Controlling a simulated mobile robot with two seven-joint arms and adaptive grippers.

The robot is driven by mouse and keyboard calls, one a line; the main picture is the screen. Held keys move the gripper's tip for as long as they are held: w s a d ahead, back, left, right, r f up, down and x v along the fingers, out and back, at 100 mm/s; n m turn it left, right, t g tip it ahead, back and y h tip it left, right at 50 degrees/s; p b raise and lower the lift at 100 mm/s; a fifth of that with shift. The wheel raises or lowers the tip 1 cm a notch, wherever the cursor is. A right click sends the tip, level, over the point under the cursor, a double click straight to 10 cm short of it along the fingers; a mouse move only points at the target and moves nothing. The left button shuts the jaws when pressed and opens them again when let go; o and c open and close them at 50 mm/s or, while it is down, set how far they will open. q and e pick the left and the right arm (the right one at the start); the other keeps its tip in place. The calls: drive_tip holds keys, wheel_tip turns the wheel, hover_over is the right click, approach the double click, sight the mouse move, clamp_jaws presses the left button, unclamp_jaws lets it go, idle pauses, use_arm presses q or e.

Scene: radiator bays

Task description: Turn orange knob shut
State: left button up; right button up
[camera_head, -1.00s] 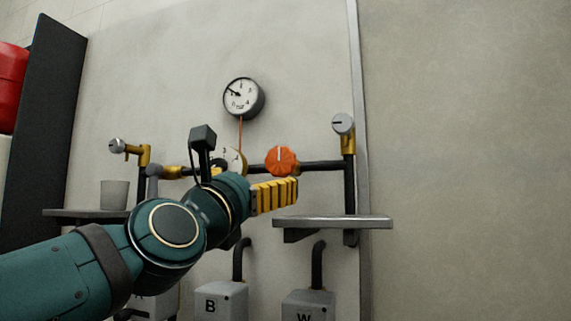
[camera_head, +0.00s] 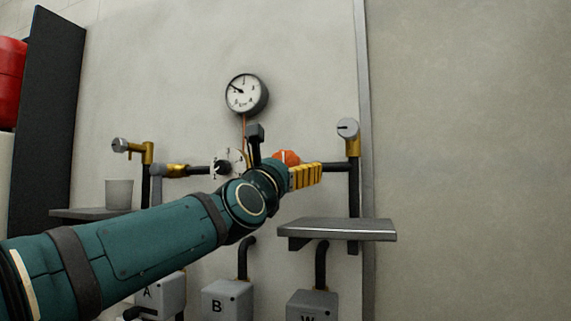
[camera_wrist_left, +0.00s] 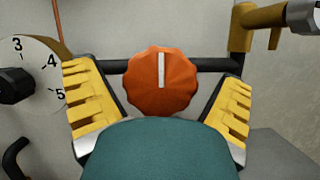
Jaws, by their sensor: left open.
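The orange knob (camera_head: 287,157) is on the dark horizontal pipe on the wall, partly hidden behind my left gripper in the head view. In the left wrist view the knob (camera_wrist_left: 162,82) is round with a scalloped rim, and its white line stands upright. My left gripper (camera_head: 310,176) is open, with yellow ribbed fingers. In the left wrist view the fingers (camera_wrist_left: 160,100) stand to the left and right of the knob, with gaps on both sides. I cannot tell how far the fingertips are from it in depth. My right gripper is not in view.
A numbered dial with a black knob (camera_head: 222,168) is just left on the same pipe. A round gauge (camera_head: 246,94) hangs above. A grey shelf (camera_head: 340,230) juts out below right; a cup (camera_head: 119,194) stands on the left shelf. A brass valve (camera_head: 353,145) is at right.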

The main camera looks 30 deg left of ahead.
use_arm(q)
drive_tip(key=shift+w, duration=0.1)
drive_tip(key=c, duration=1.2)
drive_tip(key=shift+f, duration=0.1)
